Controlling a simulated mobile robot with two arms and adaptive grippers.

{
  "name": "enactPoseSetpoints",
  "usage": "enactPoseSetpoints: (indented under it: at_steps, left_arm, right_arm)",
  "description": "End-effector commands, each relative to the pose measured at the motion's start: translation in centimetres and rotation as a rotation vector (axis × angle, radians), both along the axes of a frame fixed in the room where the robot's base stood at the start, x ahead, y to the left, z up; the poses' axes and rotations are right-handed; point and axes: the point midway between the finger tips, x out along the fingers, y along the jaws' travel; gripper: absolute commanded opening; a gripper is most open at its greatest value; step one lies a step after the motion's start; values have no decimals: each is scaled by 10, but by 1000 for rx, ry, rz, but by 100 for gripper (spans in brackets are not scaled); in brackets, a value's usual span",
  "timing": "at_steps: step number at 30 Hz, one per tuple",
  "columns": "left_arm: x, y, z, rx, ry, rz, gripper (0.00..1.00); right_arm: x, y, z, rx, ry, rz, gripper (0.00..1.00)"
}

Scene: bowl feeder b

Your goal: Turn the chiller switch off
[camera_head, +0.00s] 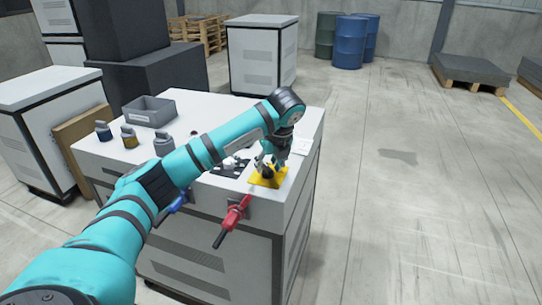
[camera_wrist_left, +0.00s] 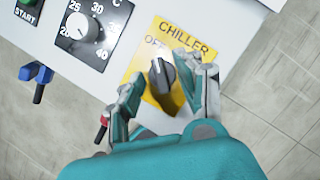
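The chiller switch is a dark rotary knob (camera_wrist_left: 162,75) on a yellow plate (camera_wrist_left: 146,58) marked CHILLER, with an OFF label partly showing at its upper left. Its ridge looks close to upright in the left wrist view, leaning slightly left at the top. My left gripper (camera_wrist_left: 166,84) is open, with one finger on each side of the knob. The right finger is close to the knob; I cannot tell whether it touches. In the head view my left gripper (camera_head: 269,165) is over the yellow plate (camera_head: 267,180) and hides most of the knob. My right gripper is not in view.
A temperature dial (camera_wrist_left: 82,27) and a green START button (camera_wrist_left: 28,12) lie left of the plate. A red-handled lever (camera_head: 234,216) and a blue one (camera_wrist_left: 36,78) stick out from the cabinet's front. A grey bin (camera_head: 149,111) stands on the cabinet top (camera_head: 205,105).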

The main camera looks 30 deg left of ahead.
Motion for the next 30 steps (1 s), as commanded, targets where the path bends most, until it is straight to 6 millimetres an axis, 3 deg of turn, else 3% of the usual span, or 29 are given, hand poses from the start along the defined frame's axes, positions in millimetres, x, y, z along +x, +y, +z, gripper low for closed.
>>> enactPoseSetpoints:
  at_steps: [15,21,30]
  left_arm:
    - [-17,-31,89,2,-4,-1,37]
    - [-21,-37,104,0,0,0,37]
    - [-22,-38,106,0,1,0,37]
  right_arm:
    - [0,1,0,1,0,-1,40]
    - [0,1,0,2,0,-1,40]
    - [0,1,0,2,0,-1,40]
